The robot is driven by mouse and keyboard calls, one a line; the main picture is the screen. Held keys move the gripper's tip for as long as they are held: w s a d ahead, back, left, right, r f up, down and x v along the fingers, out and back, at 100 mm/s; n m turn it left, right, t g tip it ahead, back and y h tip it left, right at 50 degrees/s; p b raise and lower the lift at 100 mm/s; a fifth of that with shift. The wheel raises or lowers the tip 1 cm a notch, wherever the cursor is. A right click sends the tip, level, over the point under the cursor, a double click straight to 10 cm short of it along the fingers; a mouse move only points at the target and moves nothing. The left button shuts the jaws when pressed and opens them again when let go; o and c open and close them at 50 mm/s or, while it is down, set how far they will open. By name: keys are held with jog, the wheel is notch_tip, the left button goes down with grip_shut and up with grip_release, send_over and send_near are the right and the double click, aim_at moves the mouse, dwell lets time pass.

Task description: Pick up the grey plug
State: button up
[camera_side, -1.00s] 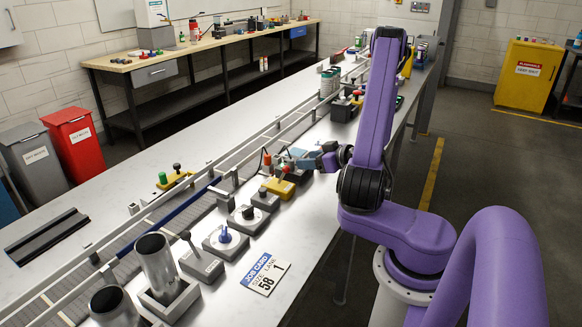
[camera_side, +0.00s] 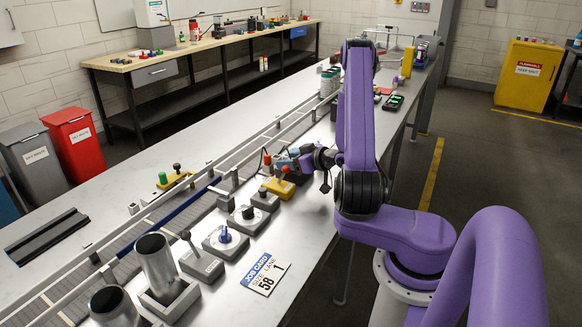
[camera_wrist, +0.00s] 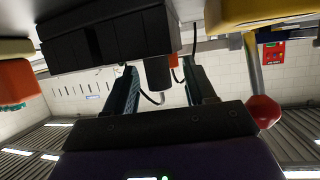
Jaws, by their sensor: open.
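In the wrist view, a dark grey cylinder, which looks like the grey plug (camera_wrist: 158,75), sticks out of a black block (camera_wrist: 110,40). My gripper (camera_wrist: 160,85) is open, with one finger on each side of the cylinder. A gap shows on both sides, so the fingers do not appear to press on it. In the side view, my gripper (camera_side: 287,160) is low over the row of fixtures, beside a black block (camera_side: 297,175). The plug is hidden or too small to tell there.
A yellow fixture (camera_side: 278,188) stands close by. A red-knobbed lever (camera_wrist: 262,110) is just right of my fingers in the wrist view, and an orange block (camera_wrist: 15,82) is at left. Rails of the conveyor (camera_side: 180,213) run behind. The job card (camera_side: 265,273) lies nearer.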

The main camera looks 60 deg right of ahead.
grip_shut()
jog(key=shift+r, duration=0.1)
